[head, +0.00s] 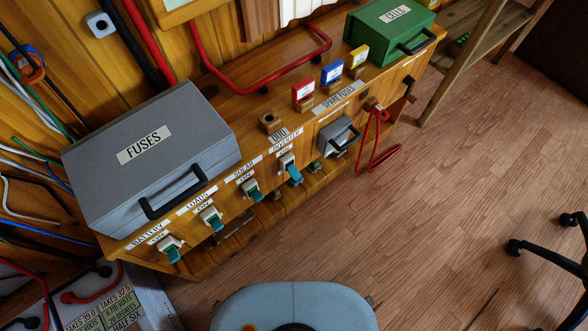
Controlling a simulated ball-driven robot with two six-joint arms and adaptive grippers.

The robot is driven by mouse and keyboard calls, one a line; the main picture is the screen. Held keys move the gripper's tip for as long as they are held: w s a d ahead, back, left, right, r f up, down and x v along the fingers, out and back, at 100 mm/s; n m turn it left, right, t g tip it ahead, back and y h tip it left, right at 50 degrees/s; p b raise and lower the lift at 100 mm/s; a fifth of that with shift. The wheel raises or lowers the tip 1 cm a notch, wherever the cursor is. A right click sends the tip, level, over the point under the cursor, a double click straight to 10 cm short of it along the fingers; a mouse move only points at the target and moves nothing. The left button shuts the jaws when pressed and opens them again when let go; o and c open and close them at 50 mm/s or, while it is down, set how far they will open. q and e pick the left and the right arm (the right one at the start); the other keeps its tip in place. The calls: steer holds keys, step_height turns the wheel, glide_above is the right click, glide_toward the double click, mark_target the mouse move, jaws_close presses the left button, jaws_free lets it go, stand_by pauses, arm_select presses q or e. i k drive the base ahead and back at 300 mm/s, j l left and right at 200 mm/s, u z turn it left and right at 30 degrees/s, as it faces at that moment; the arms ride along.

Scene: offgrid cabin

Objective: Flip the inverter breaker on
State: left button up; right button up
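The inverter breaker (290,167) is the rightmost in a row of breakers along the front of the wooden bench. It has a white body and a blue lever that points down, away from the small ON label above it. The INVERTER label (285,144) is above it. The solar breaker (251,189), loads breaker (212,218) and battery breaker (170,247) are to its left, with teal levers that also point down. Neither of my grippers is in view.
A grey FUSES box (150,150) with a black handle covers the bench's left part. Red, blue and yellow spare fuses (332,72) and a green CELLS box (390,30) stand farther right. A red cable (375,145) hangs off the front. The wooden floor (440,200) is open.

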mark_target(295, 174)
steer(key=k+l+u, duration=0.1)
steer(key=k+l, duration=0.15)
steer(key=k, duration=0.3)
steer(key=k+l+u, duration=0.15)
steer(key=k, duration=0.4)
